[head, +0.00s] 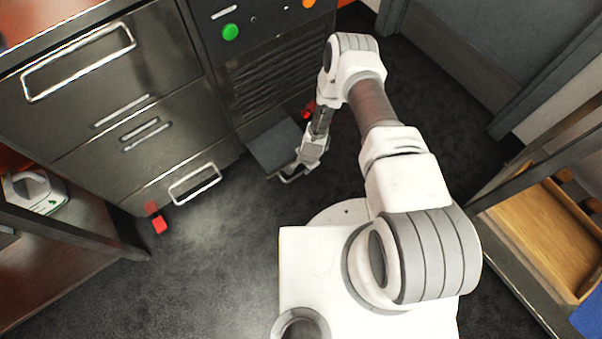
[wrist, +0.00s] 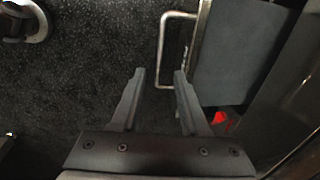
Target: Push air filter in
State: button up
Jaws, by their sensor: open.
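The air filter (head: 275,147) is a flat grey panel sticking out low at the base of the dark metal unit, just above the floor. It also shows in the wrist view (wrist: 235,55), with a metal loop handle (wrist: 163,50) on its outer edge. My gripper (head: 293,173) is low beside the filter's outer end. In the wrist view my gripper (wrist: 160,75) is open and empty, and the handle's near end appears between the fingertips. I cannot tell whether they touch it. The filter's inner end is hidden inside the unit.
A steel drawer cabinet (head: 140,100) stands to the left, with a red block (head: 159,223) at its foot. A red part (head: 308,110) sits by the unit's base, behind my arm. A wooden shelf (head: 545,235) is at right. Dark floor (head: 215,240) is clear in front.

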aim_at(300, 173)
jog(key=f+b, duration=0.1)
jog(key=f, duration=0.1)
jog(key=w+f+b, duration=0.1)
jog(key=f, duration=0.2)
jog(key=a+f+b, duration=0.1)
jog(key=f, duration=0.2)
jog(key=shift+w+f, duration=0.1)
jog(key=shift+w, duration=0.05)
grip_shut()
dwell(1.1)
